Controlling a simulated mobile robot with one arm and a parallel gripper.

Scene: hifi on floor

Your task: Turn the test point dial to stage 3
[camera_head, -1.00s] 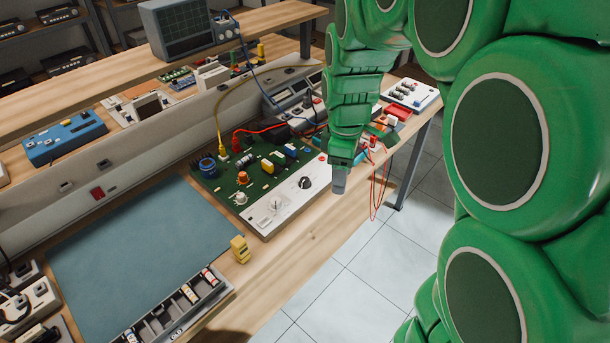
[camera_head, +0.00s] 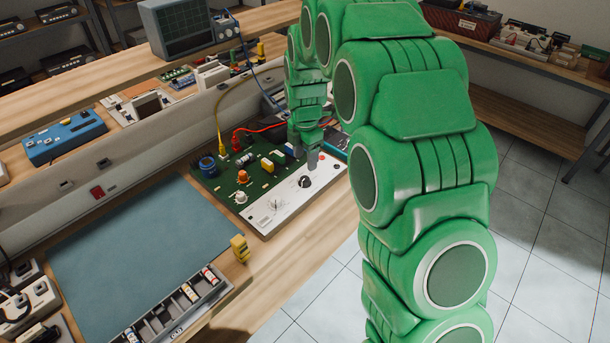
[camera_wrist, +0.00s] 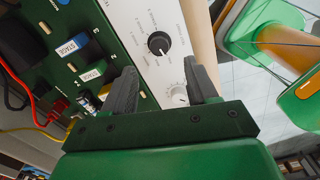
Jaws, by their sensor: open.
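The circuit panel is a green board with a white control strip (camera_head: 262,217) along its front. A black dial (camera_head: 304,182) sits on the strip; in the wrist view the black dial (camera_wrist: 158,43) has small printed labels around it, too small to read surely. I cannot tell from the lettering which is the test point dial. My gripper (camera_head: 312,158) is over the right end of the panel, close behind the black dial. In the wrist view my gripper (camera_wrist: 163,78) is open and empty, with the black dial just beyond its fingertips.
Yellow and red plugged cables (camera_head: 236,140) rise from the board's back. STAGE-labelled blocks (camera_wrist: 72,46) stand beside the strip. A blue mat (camera_head: 140,245), a small yellow block (camera_head: 240,248) and a parts tray (camera_head: 180,310) lie to the left. The bench front edge is close.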

